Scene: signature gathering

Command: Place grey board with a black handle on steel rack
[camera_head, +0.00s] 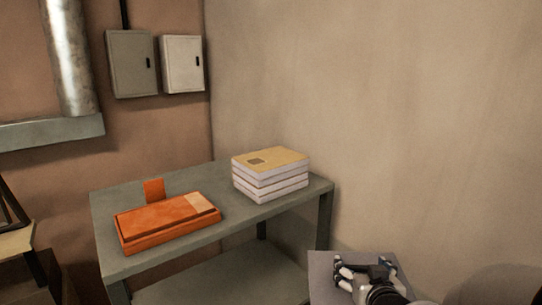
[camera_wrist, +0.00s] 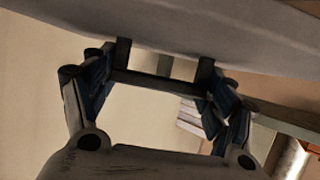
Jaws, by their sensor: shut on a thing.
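My gripper (camera_head: 362,270) is at the bottom right of the head view, shut on the black handle (camera_wrist: 160,87) of the grey board (camera_head: 319,272). In the wrist view the board (camera_wrist: 230,35) spans the top, and the handle's bar and posts lie between my fingers (camera_wrist: 152,78). The board is held in front of and to the right of the steel rack (camera_head: 112,262), apart from its top in the picture. Part of the board is hidden by my gripper and the frame edge.
The rack top holds an orange binder (camera_head: 165,222) with an upright orange card (camera_head: 154,190) behind it, and a stack of books (camera_head: 270,175) at the right. Bare strips remain along the top's edges. The lower shelf (camera_head: 225,280) looks empty where visible. A wall stands behind.

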